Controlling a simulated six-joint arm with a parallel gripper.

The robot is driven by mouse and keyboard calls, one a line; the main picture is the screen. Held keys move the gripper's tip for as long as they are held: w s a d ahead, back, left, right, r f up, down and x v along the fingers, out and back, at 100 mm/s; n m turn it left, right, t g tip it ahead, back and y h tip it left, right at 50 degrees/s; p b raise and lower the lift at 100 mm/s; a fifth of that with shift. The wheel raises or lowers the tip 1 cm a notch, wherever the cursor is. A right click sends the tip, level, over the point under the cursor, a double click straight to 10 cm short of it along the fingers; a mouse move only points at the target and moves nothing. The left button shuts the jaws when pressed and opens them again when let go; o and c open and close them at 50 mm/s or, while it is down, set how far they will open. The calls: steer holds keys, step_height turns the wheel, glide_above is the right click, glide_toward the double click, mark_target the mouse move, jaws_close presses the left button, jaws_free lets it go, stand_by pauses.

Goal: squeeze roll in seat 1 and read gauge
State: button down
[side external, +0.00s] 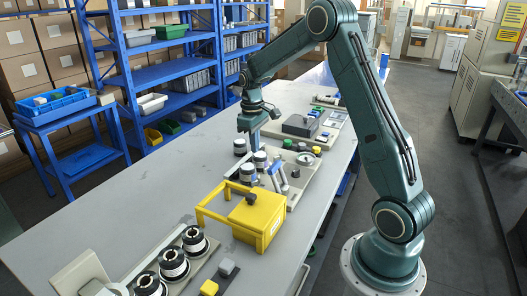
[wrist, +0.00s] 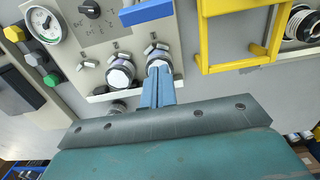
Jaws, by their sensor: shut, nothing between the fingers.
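In the side view, white rolls with dark ends sit at the station panel: one at the back (side external: 240,147), one in the middle (side external: 260,160) and one in front (side external: 247,174). My gripper (side external: 254,147) points down above and beside the back and middle rolls. In the wrist view, my gripper's blue fingers (wrist: 159,74) are together and empty. Their tips overlap the lower edge of a roll (wrist: 158,61); contact cannot be told. Another roll (wrist: 120,74) is left of it. The round gauge (wrist: 42,24) has a white dial; its reading is too small to tell. Seat numbers are not legible.
A yellow frame and box (side external: 250,215) stands close in front of the rolls. A blue bar (wrist: 147,12) lies beyond the fingers. Black-and-white spools (side external: 173,263) stand at the near end. The left of the grey table (side external: 130,195) is clear.

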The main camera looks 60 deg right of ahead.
steer(key=f, duration=0.6)
steer(key=shift+s+f, duration=0.25)
steer(key=shift+f, duration=0.1)
steer(key=shift+s+r, duration=0.3)
steer(key=shift+s, duration=0.3)
steer(key=shift+s+r, duration=0.3)
steer(key=shift+s, duration=0.3)
steer(key=shift+s+r, duration=0.3)
steer(key=shift+s, duration=0.3)
